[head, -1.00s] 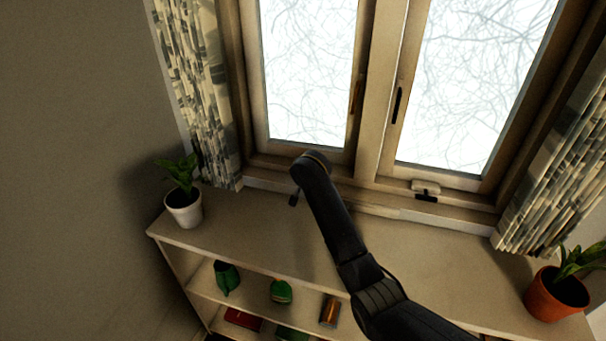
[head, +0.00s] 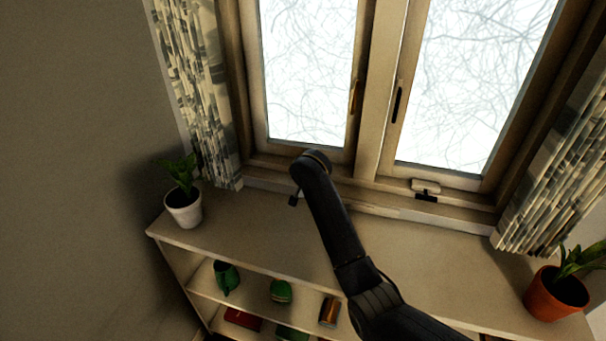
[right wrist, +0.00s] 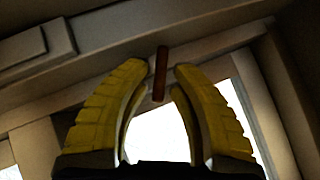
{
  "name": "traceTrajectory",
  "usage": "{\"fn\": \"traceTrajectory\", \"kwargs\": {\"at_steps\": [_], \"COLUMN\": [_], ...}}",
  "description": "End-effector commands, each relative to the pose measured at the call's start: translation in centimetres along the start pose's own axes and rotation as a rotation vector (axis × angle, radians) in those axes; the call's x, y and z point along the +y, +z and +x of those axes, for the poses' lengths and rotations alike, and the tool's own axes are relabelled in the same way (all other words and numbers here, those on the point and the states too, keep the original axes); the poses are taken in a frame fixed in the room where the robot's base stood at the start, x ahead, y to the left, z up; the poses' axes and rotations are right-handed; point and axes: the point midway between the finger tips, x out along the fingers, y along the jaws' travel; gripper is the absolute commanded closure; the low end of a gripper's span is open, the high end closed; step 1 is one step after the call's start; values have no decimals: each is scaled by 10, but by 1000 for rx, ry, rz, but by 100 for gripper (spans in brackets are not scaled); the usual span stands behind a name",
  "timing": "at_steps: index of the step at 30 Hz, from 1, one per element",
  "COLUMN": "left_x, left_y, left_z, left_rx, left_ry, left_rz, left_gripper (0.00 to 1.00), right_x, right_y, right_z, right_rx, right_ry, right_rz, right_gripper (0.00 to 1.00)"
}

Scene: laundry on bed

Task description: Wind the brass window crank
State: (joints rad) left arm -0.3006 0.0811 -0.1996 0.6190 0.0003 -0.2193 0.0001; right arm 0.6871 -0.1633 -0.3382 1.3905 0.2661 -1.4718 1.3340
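A slim brass-coloured handle (head: 355,97) stands upright on the left window sash in the head view. In the right wrist view my right gripper (right wrist: 161,75) has its two yellow padded fingers apart. A reddish-brown bar (right wrist: 160,62) shows between or just beyond the fingertips, with a gap visible on each side. I cannot tell whether this bar is the crank or the sash handle. In the head view my right arm reaches to the left window's sill, and its gripper is mostly hidden behind the wrist. My left gripper is not in view.
A black fitting with a pale base (head: 425,188) sits on the right window's sill. A white-potted plant (head: 183,208) stands at the left of the shelf top (head: 262,228), an orange-potted plant (head: 556,297) at the right. Curtains hang on both sides. The shelf top between is largely clear.

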Motion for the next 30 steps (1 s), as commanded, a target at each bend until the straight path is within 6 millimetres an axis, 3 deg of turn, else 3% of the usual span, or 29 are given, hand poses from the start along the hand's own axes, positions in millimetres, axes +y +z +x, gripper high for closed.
{"fn": "traceTrajectory", "kwargs": {"at_steps": [15,28,30], "left_x": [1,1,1], "left_y": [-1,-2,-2], "left_z": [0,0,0], "left_rx": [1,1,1], "left_ry": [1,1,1], "left_rz": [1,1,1], "left_gripper": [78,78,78], "right_x": [0,1,1], "right_y": [1,0,0], "right_z": [-55,-61,-61], "right_rx": [-1,-1,0], "right_ry": [0,2,2], "right_rz": [1,0,0], "right_gripper": [78,78,66]}}
